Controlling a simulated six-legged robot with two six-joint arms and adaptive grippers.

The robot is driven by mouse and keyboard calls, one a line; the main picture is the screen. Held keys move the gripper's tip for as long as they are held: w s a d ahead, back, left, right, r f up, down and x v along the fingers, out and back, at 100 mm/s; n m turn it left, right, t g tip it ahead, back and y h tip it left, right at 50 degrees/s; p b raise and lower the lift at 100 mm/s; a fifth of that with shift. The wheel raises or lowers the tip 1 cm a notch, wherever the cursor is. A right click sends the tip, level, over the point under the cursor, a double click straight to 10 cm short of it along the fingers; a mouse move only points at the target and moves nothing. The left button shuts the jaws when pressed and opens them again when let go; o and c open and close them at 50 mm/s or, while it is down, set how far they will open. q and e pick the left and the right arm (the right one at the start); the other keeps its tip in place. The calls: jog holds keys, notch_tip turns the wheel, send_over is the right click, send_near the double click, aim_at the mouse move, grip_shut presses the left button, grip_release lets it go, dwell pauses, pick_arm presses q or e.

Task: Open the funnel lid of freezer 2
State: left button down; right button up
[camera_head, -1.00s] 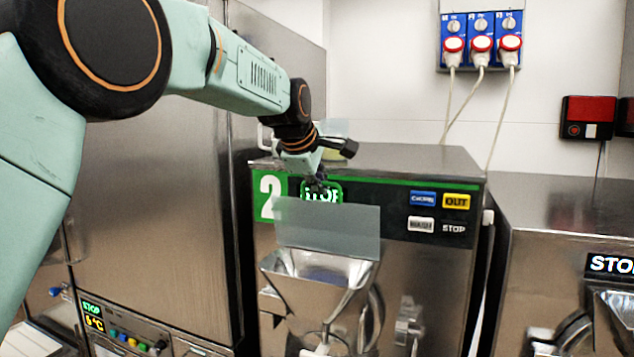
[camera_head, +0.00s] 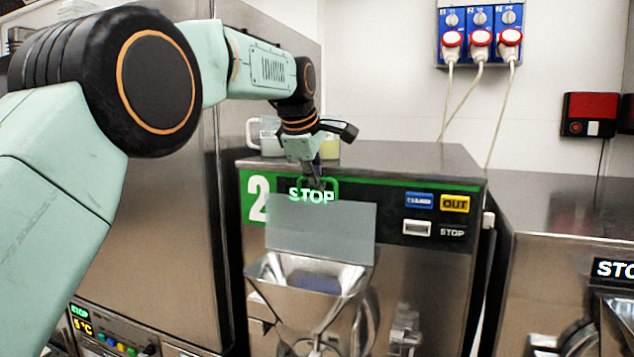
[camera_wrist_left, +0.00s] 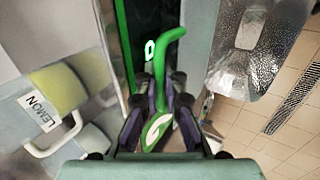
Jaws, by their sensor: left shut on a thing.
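Freezer 2 (camera_head: 400,285) stands in the middle of the head view, marked with a white 2 on green. Its metal funnel (camera_head: 262,280) has an open mouth. The grey translucent funnel lid (camera_head: 320,232) stands raised, close to upright, at the back of that mouth. My left gripper (camera_head: 316,184) is just above the lid's top edge, in front of the STOP display. In the left wrist view my left gripper (camera_wrist_left: 160,112) is shut on a green handle (camera_wrist_left: 165,72), whose curved end sticks out past the fingers. The fingers partly hide the handle. My right gripper is not in view.
A jug labelled LEMON (camera_wrist_left: 62,100) stands on top of the freezer, behind my left wrist in the head view. A tall steel cabinet (camera_head: 170,230) is close on the left. Another freezer (camera_head: 550,240) stands to the right, past a narrow gap.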

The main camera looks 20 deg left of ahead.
pick_arm(q)
jog(key=shift+r, duration=0.15)
jog(key=shift+s+r, duration=0.25)
jog(key=shift+s, duration=0.2)
jog(key=c, duration=1.7)
grip_release()
jog(key=shift+w+f, duration=0.1)
jog(key=shift+w, duration=0.15)
jog(key=shift+c, duration=0.2)
jog(key=shift+o, duration=1.4)
jog(key=shift+d+f, duration=0.1)
jog(key=shift+d, duration=0.1)
jog(key=v, duration=1.2)
